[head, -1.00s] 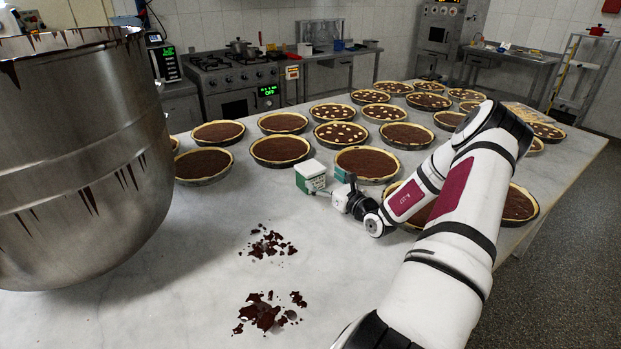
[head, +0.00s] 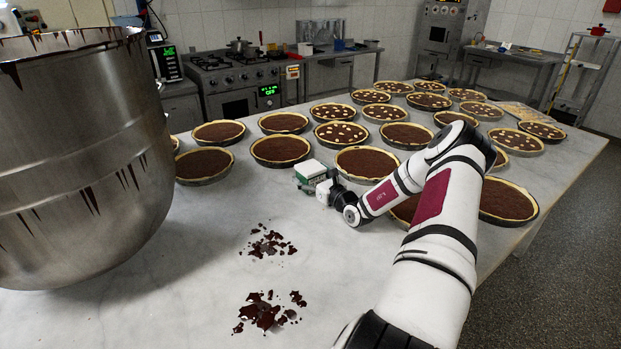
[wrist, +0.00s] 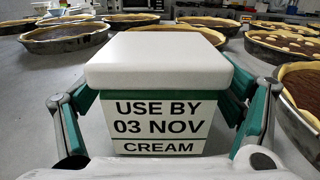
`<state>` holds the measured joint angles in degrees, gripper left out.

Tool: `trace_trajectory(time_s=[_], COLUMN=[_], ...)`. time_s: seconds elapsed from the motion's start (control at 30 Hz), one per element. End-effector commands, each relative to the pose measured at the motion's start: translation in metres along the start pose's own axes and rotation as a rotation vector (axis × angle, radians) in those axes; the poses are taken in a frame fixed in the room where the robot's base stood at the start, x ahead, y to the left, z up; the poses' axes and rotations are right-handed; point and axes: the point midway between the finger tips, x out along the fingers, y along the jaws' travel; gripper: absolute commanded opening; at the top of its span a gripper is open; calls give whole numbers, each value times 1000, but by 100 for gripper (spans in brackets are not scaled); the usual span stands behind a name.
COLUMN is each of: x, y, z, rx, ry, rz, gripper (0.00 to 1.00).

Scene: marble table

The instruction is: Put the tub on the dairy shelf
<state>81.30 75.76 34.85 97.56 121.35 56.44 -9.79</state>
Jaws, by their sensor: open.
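The tub (head: 311,174) is a small green-and-white container with a white lid, standing on the marble table among the pies. In the wrist view the tub (wrist: 158,88) fills the middle, with a label reading "USE BY 03 NOV" and "CREAM". My gripper (head: 321,185) is right at the tub, low over the table. In the wrist view its green-padded fingers are open, one on each side of the tub. A small gap seems to show beside the label, and I cannot tell whether either finger touches. No dairy shelf can be made out in these views.
Several chocolate pies (head: 281,150) stand behind and to the right of the tub. A large steel mixing bowl (head: 80,160) fills the left. Chocolate shards (head: 266,312) lie on the marble table (head: 190,290) in front. A metal rack (head: 583,75) stands far right.

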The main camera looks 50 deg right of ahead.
Motion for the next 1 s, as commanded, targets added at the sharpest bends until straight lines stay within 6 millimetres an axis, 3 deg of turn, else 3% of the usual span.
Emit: trace_trajectory(time_s=[0.1, 0.37, 0.43, 0.47, 0.77, 1.0], x=[0, 0, 0, 0, 0, 0], y=[0, 0, 0, 0, 0, 0], z=[0, 0, 1, 1, 5, 26], rx=[0, 0, 0, 0, -1, -2], ry=[0, 0, -2, -2, -2, -3], rz=[0, 1, 1, 1, 1, 2], gripper=[84, 25, 22, 16, 16, 16])
